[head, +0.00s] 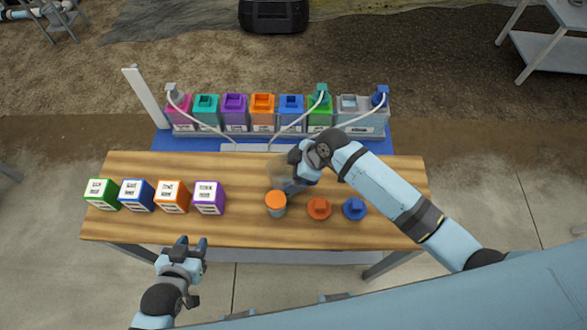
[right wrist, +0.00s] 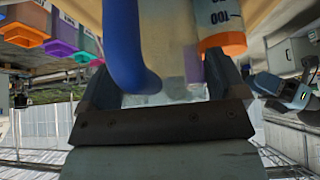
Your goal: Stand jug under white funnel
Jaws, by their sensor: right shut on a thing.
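My right gripper (head: 297,172) is over the middle of the wooden table, shut on a jug. The jug's see-through body (head: 282,170) is pale and partly hidden by the gripper. In the right wrist view, a thick curved blue handle (right wrist: 125,50) passes between the fingers, with a blurred translucent body behind it. I cannot tell whether the jug touches the table. My left gripper (head: 194,246) is open and empty in front of the table's near edge. I cannot pick out a white funnel.
An orange-topped measuring cylinder (head: 276,204) stands just in front of the jug. An orange piece (head: 319,208) and a blue piece (head: 354,208) lie to its right. Several labelled boxes (head: 208,198) stand at left. Colored canisters with white tubes (head: 235,112) line the back.

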